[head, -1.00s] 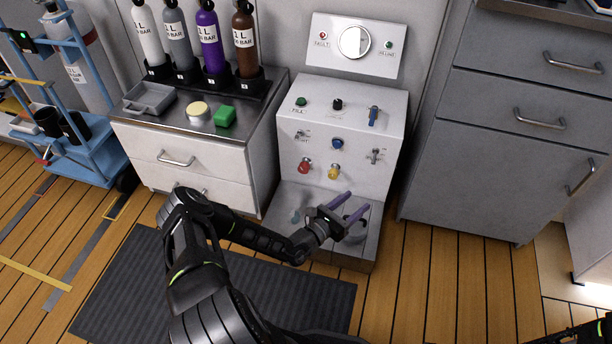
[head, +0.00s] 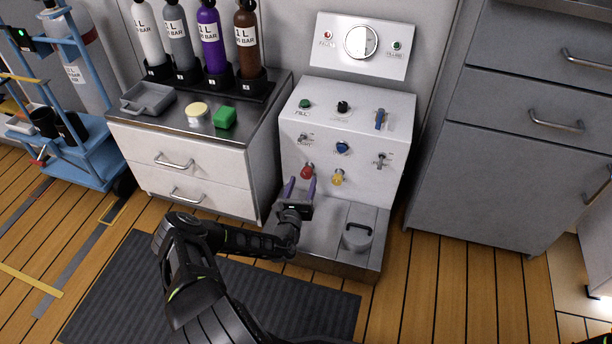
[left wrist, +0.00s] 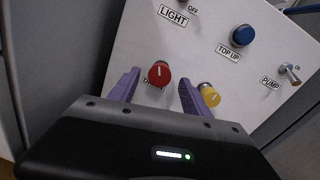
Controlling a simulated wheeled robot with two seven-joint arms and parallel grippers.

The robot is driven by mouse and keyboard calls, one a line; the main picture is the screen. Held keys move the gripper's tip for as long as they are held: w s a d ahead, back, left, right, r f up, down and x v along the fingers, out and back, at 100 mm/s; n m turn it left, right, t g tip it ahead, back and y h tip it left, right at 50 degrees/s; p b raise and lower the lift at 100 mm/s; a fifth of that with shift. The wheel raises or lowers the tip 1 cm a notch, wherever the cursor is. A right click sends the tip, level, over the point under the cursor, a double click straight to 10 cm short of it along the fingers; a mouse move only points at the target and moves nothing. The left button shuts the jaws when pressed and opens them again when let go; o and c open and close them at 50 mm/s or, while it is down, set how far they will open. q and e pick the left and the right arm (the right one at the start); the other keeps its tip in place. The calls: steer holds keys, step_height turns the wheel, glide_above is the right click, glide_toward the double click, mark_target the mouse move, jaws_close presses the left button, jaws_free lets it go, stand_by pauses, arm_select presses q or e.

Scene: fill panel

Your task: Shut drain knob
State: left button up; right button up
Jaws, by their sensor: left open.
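The drain knob is the red knob (head: 307,171) on the front of the white fill panel (head: 335,126). In the left wrist view the red knob (left wrist: 159,73) has a white mark pointing up, and its label below is partly hidden. My left gripper (head: 301,184) is open, its purple fingers pointing up toward the red knob from just below. In the left wrist view the fingers (left wrist: 158,91) stand on either side of the red knob, and I cannot tell whether they touch it.
A yellow knob (head: 338,177) sits close right of the red knob, near the right finger. A blue button (head: 342,147) and a pump switch (head: 381,161) are higher up. A lidded ledge (head: 357,237) juts out below. A drawer cabinet (head: 190,170) stands left.

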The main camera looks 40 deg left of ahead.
mark_target(306, 175)
arm_select(q)
steer(key=b+x, duration=0.1)
steer(key=x, duration=0.3)
steer(key=shift+f+b, duration=0.2)
steer(key=shift+b, duration=0.2)
steer(key=shift+w+a+r, duration=0.15)
steer(key=shift+w, duration=0.4)
jaws_close()
